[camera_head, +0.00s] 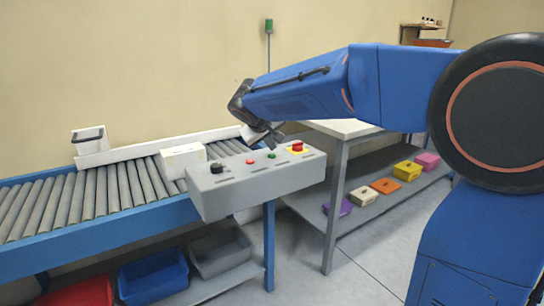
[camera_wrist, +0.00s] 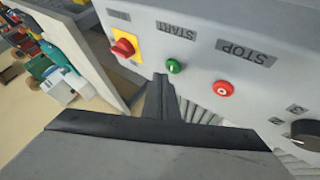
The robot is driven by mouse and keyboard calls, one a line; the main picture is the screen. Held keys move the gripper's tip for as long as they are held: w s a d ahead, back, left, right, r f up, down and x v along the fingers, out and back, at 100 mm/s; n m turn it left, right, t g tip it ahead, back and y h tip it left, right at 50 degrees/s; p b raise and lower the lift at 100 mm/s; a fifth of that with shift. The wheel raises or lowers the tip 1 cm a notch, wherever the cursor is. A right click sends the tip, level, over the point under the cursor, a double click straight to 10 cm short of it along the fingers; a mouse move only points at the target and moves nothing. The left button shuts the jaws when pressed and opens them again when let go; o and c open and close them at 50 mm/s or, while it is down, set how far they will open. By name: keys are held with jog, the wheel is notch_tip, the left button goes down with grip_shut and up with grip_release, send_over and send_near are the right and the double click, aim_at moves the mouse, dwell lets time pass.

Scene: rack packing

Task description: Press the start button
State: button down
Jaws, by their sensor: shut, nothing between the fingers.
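The start button is a small green button (camera_wrist: 175,66) beside a START label in the wrist view. It also shows as a green dot (camera_head: 271,155) on the grey control box in the head view. My gripper (camera_wrist: 160,78) is shut and empty, its fingertips just beside the green button. I cannot tell whether they touch it. In the head view my gripper (camera_head: 274,138) is partly hidden by my wrist and sits just above the box. The red STOP button (camera_wrist: 223,89) is to the right of the green one in the wrist view.
A red switch on a yellow plate (camera_wrist: 123,47) and a black knob (camera_wrist: 305,131) share the grey control box (camera_head: 225,193). A roller conveyor (camera_head: 75,205) with a white box (camera_head: 183,160) lies behind it. A white-topped table (camera_head: 345,128) stands to the right.

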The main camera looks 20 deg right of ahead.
aim_at(271, 156)
jog(key=shift+f, duration=0.15)
jog(key=shift+f, duration=0.3)
jog(key=shift+f, duration=0.35)
dwell(1.0)
jog(key=shift+r, duration=0.8)
jog(key=shift+r, duration=2.5)
